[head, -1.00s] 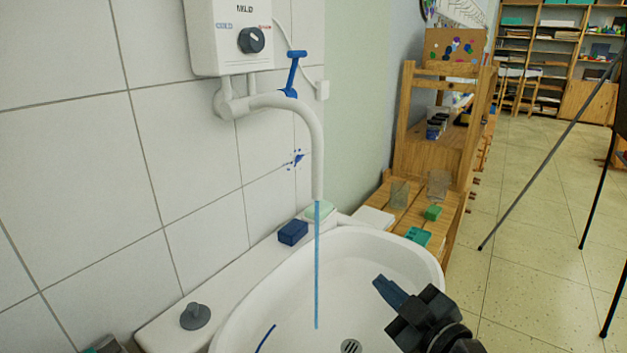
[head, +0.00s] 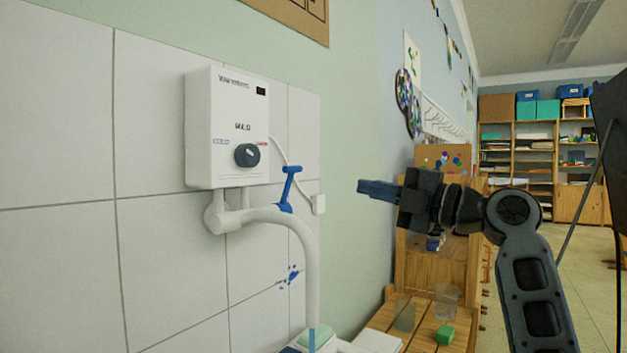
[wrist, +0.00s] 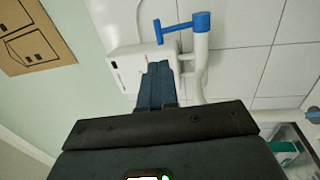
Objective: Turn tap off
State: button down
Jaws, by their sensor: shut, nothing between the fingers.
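The blue tap lever (head: 289,188) stands up from the white tap pipe (head: 268,214) below the water heater (head: 228,130) on the tiled wall. A short length of blue water (head: 312,338) shows under the spout at the bottom edge of the head view. My gripper (head: 362,189) is shut and empty, to the right of the lever and apart from it in the head view, at about the same height. In the wrist view my gripper (wrist: 160,66) points toward the heater (wrist: 128,70), with the blue lever (wrist: 180,25) just beyond its tips.
A wooden shelf unit (head: 410,265) stands behind my arm. A green block (head: 445,334) and clear cups lie on its lower slats. The air between gripper and lever looks clear.

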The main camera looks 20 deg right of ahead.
aim_at(295, 168)
jog(key=p+x, duration=0.4)
jog(key=x, duration=1)
jog(key=shift+r, duration=0.1)
jog(key=shift+r, duration=0.1)
jog(key=shift+w+a+r, duration=0.15)
jog(key=shift+r, duration=0.1)
jog(key=w+g+h+p, duration=0.1)
jog(key=w+a+r+g+h+p, duration=0.1)
jog(key=g, duration=0.1)
jog(key=shift+w+a+r+g+h, duration=0.25)
jog(key=shift+a+g+h, duration=0.05)
jog(key=shift+a, duration=0.05)
jog(key=shift+f, duration=0.1)
